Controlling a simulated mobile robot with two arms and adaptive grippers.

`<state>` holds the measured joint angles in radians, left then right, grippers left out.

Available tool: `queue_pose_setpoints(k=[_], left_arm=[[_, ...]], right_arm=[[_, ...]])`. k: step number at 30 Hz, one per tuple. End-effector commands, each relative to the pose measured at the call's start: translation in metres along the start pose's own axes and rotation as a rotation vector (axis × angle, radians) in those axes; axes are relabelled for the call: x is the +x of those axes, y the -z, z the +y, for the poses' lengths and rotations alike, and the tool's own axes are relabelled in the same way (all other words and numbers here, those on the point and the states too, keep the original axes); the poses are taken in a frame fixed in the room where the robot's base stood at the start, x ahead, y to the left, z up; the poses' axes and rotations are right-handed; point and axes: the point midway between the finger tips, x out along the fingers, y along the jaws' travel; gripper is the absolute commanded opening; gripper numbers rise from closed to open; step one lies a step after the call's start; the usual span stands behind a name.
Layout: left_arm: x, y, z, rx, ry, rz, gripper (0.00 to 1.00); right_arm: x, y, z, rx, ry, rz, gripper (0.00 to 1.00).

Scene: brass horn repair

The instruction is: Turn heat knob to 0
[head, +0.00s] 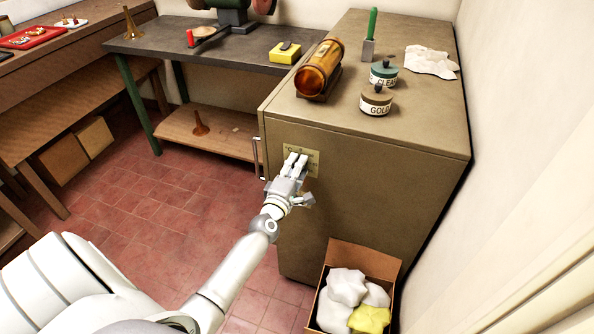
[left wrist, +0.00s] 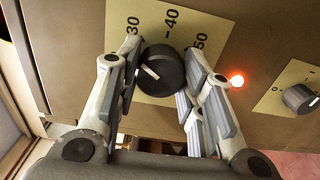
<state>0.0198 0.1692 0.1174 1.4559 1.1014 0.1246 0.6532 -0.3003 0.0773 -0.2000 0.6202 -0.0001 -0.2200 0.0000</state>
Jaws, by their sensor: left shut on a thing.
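The heat knob (left wrist: 165,72) is round and black with a short white mark, on a cream dial plate (left wrist: 168,20) reading 30, 40 and 50. The white mark lies on the left part of its face. The plate (head: 314,158) also shows on the front of the tan cabinet (head: 345,200) in the head view, where the knob is hidden by my fingers. My left gripper (head: 297,160) is at the plate, and in the left wrist view its fingers (left wrist: 165,62) are shut on the knob from both sides. My right gripper is not in view.
On the cabinet top are an amber cylinder (head: 319,69) and two jars (head: 376,100). A cardboard box (head: 390,263) with rags stands on the floor below.

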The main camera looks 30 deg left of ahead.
Motion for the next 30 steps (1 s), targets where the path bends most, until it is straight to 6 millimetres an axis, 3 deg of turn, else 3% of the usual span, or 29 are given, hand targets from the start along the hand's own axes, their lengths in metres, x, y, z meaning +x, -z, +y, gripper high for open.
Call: queue_pose_setpoints(k=[15, 30], left_arm=[[0.0, 0.002, -0.002, -0.432, -0.002, 0.005, 0.12], [0.0, 0.003, -0.003, -0.588, 0.0, 0.006, 0.12]], right_arm=[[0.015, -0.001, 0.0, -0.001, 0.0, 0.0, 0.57], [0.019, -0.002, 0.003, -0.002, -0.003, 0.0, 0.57]])
